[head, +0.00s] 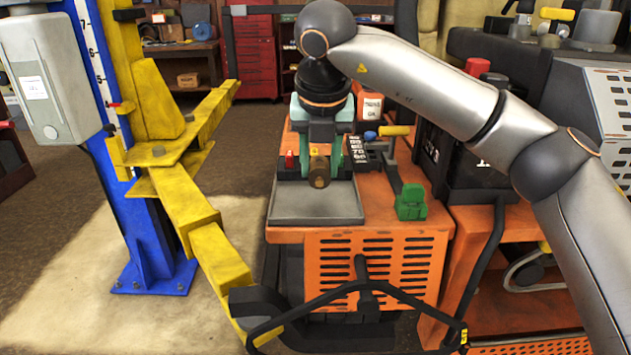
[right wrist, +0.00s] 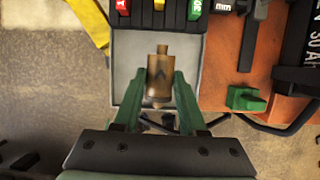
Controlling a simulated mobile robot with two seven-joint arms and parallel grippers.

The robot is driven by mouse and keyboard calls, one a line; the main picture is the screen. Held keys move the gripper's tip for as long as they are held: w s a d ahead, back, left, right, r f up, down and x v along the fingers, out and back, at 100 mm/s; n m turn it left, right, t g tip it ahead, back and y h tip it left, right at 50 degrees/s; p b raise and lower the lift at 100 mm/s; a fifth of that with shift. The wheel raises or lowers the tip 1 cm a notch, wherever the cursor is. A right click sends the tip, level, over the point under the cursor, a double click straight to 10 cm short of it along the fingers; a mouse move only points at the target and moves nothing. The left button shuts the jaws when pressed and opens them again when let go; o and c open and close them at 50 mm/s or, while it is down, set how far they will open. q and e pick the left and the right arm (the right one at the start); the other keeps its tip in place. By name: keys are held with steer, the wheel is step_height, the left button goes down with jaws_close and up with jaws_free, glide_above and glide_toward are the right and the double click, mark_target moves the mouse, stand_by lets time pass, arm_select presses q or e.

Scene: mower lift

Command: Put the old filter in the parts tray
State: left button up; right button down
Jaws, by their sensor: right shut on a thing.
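The old filter (head: 319,172), a small brownish cylinder with a narrower end, is held in my right gripper (head: 320,150). In the right wrist view, the filter (right wrist: 160,78) sits between the two green fingers of the gripper (right wrist: 159,88), which are shut on its sides. The parts tray (head: 315,212), shallow and grey, lies on the orange mower deck. The filter shows over the tray's back part in the head view; the exact height above it is hard to tell. The tray (right wrist: 128,62) also shows behind the filter in the right wrist view. My left gripper is not in view.
A green block-like part (head: 411,203) stands right of the tray. Red, yellow and green pieces (right wrist: 158,12) line the tray's far edge. A yellow lift arm (head: 190,205) on a blue post (head: 150,235) is at the left. A black bar (head: 360,290) crosses in front.

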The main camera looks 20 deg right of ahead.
mark_target(315, 184)
steer(key=shift+w+a+f, duration=0.15)
steer(key=shift+a+f, duration=0.05)
steer(key=shift+f, duration=0.15)
steer(key=shift+a+f, duration=0.1)
steer(key=shift+f, duration=1.5)
steer(key=shift+f, duration=0.2)
steer(key=shift+c, duration=2.3)
jaws_free()
steer(key=shift+r, duration=0.1)
steer(key=d+v, duration=0.1)
steer(key=v, duration=1.1)
steer(key=shift+a, duration=0.45)
steer(key=shift+r, duration=0.1)
